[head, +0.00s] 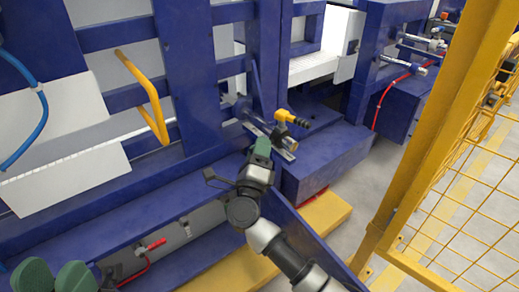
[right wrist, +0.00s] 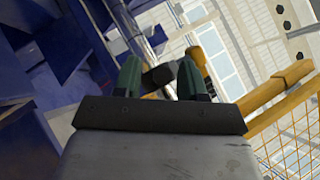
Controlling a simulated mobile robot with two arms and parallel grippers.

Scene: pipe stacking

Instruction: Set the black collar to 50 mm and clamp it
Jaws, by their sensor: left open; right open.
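A black collar (head: 279,132) sits on a metal rod (head: 290,146) that sticks out from the blue machine. A yellow clamp lever (head: 286,116) with a dark end stands above it. My right gripper (head: 262,147) is just left of the collar, its green fingers pointing toward the rod. In the right wrist view the fingers of this gripper (right wrist: 159,80) are apart, with a dark round part (right wrist: 158,75) beyond and between them. The yellow lever (right wrist: 196,57) shows behind the right finger. My left gripper (head: 55,276) is open at the bottom left, empty. Any scale marking is too small to read.
The blue machine frame (head: 189,75) fills the left and middle. A yellow bent handle (head: 146,95) is on its door. A yellow mesh fence (head: 425,130) stands at right. Grey floor lies between machine and fence.

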